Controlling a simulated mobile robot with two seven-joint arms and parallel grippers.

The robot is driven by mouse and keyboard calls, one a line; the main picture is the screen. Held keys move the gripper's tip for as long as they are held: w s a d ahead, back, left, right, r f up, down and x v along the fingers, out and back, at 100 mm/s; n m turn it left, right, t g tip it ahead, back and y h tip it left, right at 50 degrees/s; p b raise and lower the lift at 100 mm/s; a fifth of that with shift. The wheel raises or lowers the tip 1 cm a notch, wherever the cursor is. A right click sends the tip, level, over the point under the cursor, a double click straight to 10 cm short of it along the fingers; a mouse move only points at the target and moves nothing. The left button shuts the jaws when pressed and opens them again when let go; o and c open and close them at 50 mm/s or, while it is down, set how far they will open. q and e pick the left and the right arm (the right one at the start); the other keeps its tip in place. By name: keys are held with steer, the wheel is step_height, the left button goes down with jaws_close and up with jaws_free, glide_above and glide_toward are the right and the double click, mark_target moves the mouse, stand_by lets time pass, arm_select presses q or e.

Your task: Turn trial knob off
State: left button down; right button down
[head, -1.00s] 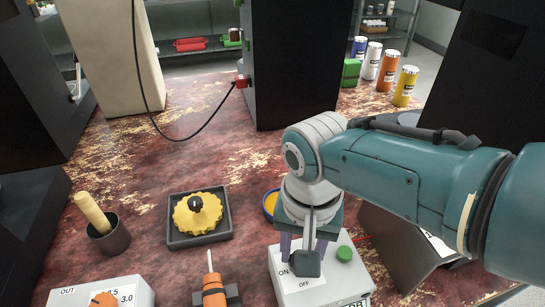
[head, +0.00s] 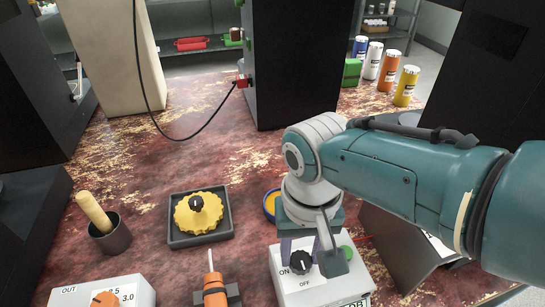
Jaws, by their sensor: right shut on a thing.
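The trial knob (head: 300,262) is a dark round knob on top of a white control box (head: 300,292) at the bottom centre right of the head view. The labels ON and OFF are printed beside it, ON to its left and OFF below. My right gripper (head: 309,258) points down over the box and is shut on the knob, with a finger on either side. The gripper partly hides the knob, and I cannot tell exactly which label it points to. My left gripper is not in view.
A green button (head: 347,252) sits on the box right of the knob. A yellow gear (head: 199,213) lies in a black tray (head: 174,241). Black machine columns rise behind.

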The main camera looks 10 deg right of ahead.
mark_target(301, 258)
steer(key=shift+r, duration=0.1)
steer(key=shift+c, duration=2.1)
jaws_free()
step_height(301, 258, up, 10)
steer(key=p, duration=0.6)
steer(key=shift+p, duration=0.3)
